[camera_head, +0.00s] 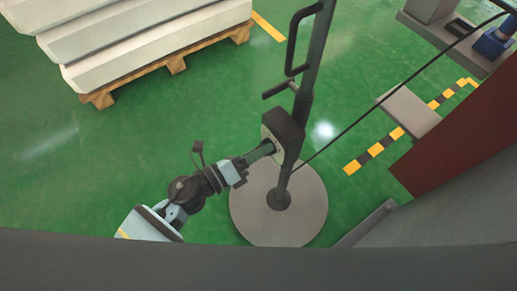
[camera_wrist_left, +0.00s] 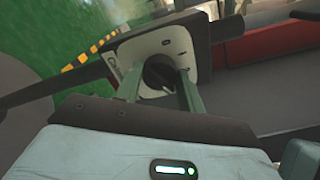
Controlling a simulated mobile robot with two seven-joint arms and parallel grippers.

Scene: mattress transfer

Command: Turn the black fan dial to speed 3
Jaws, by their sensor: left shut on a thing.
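The black fan dial (camera_wrist_left: 158,75) sits on a pale control plate (camera_wrist_left: 200,45) on the dark control box of the fan stand. In the left wrist view the two fingers of my left gripper (camera_wrist_left: 160,82) reach the dial from both sides and are shut on it. In the head view my left gripper (camera_head: 265,150) meets the face of the control box (camera_head: 288,132), and the dial is hidden there. My right gripper is not in view.
The fan's pole (camera_head: 309,70) rises from a round grey base (camera_head: 300,215) on the green floor. A dark cable runs from the box to the upper right. A pallet of mattresses (camera_head: 130,40) stands at the upper left. A dark red panel (camera_head: 470,135) is at the right.

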